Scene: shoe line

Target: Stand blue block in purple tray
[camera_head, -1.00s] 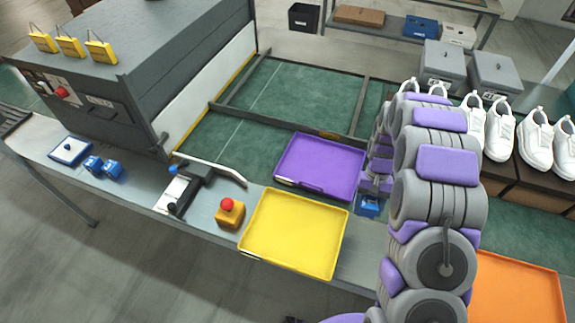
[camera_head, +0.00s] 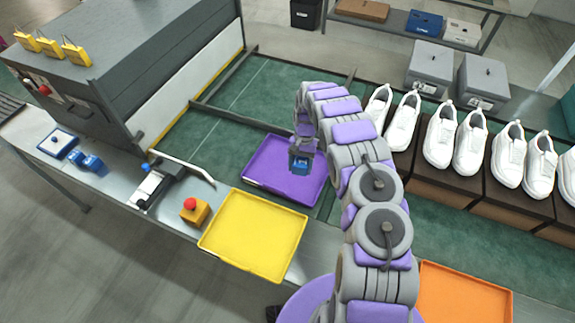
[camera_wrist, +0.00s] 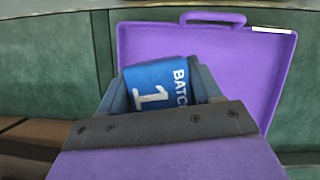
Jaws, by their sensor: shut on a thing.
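The purple tray (camera_head: 270,172) lies empty on the green belt in the head view, behind the yellow tray. My gripper (camera_head: 300,160) is shut on the blue block (camera_head: 299,166) and holds it over the right part of the purple tray. In the wrist view the blue block (camera_wrist: 165,85) shows the white print "BATCH 1" and sits between the jaws of my gripper (camera_wrist: 165,108). The purple tray (camera_wrist: 220,50) spreads out behind and around it there. I cannot tell how high the block is above the tray floor. The jaws and wrist hide part of the block.
A yellow tray (camera_head: 252,235) and a red button box (camera_head: 194,211) stand on the near metal ledge. An orange tray (camera_head: 465,292) is at the lower right. White shoes (camera_head: 440,135) line brown boxes to the right. A grey machine (camera_head: 120,70) stands at the left.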

